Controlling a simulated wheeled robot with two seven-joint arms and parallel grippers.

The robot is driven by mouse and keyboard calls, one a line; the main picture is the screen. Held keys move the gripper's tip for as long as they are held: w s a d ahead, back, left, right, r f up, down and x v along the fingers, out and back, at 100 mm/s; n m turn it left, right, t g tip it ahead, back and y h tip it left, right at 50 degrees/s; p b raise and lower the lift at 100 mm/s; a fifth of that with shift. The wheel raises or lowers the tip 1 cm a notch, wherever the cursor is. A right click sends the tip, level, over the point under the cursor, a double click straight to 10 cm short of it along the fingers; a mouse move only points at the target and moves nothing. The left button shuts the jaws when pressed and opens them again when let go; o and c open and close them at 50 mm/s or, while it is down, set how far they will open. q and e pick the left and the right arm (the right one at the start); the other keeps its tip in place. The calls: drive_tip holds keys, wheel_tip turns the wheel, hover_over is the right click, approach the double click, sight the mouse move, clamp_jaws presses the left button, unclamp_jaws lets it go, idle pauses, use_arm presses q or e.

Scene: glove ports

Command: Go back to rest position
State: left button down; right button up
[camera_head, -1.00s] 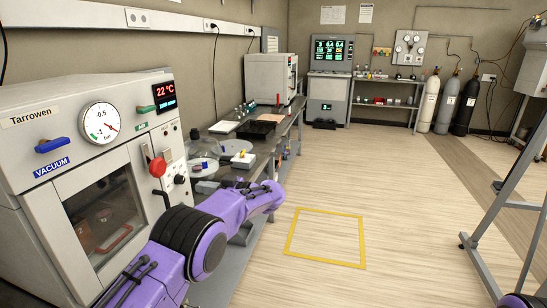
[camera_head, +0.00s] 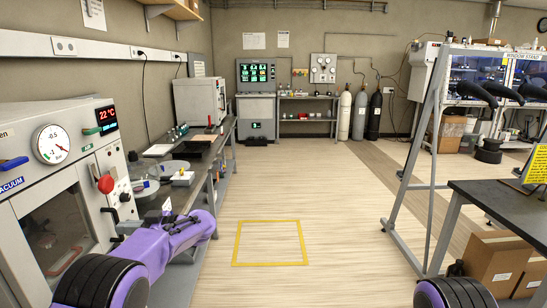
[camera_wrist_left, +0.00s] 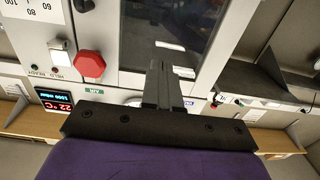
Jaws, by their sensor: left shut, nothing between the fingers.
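My left arm (camera_head: 165,243) is purple with black joints and reaches in from the lower left of the head view, in front of the vacuum oven (camera_head: 22,120). In the left wrist view my left gripper (camera_wrist_left: 160,68) has its dark fingers together and empty, in front of the oven's face, with the red knob (camera_wrist_left: 90,65) to their left. The knob looks apart from the fingers.
A bench (camera_head: 208,160) with glassware and trays runs along the left wall beyond the oven. A yellow floor square (camera_head: 270,263) lies on open floor. At right stand a grey frame (camera_head: 412,170), a dark-topped table (camera_head: 500,215) and cardboard boxes (camera_head: 495,265). Gas cylinders (camera_head: 359,115) stand at the back.

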use_arm(q)
wheel_tip(320, 180, down, 19)
drive_tip(key=s+d+m+t+h, duration=0.15)
drive_tip(key=m+t+h, duration=0.4)
drive_tip(key=t, duration=0.75)
drive_tip(key=s+d+f+m+g+h, duration=0.15)
drive_tip(key=s+f+m+h, duration=0.3)
drive_tip(key=s+f, duration=0.6)
drive_tip(key=s+d+f+g+h, duration=0.1)
drive_tip(key=s+d+f+g, duration=0.1)
drive_tip(key=s, duration=0.8)
drive_tip(key=s+d+f+m+g+h, duration=0.1)
drive_tip(key=s+f+g+h, duration=0.1)
drive_tip(key=s, duration=0.8)
drive_tip(key=s+d+f+m+g+h, duration=0.1)
drive_tip(key=s+d+f+g, duration=0.1)
drive_tip(key=s, duration=0.8)
wheel_tip(320, 180, down, 2)
drive_tip(key=shift+s+d+f+g+h, duration=0.1)
drive_tip(key=shift+s+d+g+h, duration=0.25)
drive_tip(key=shift+g, duration=0.3)
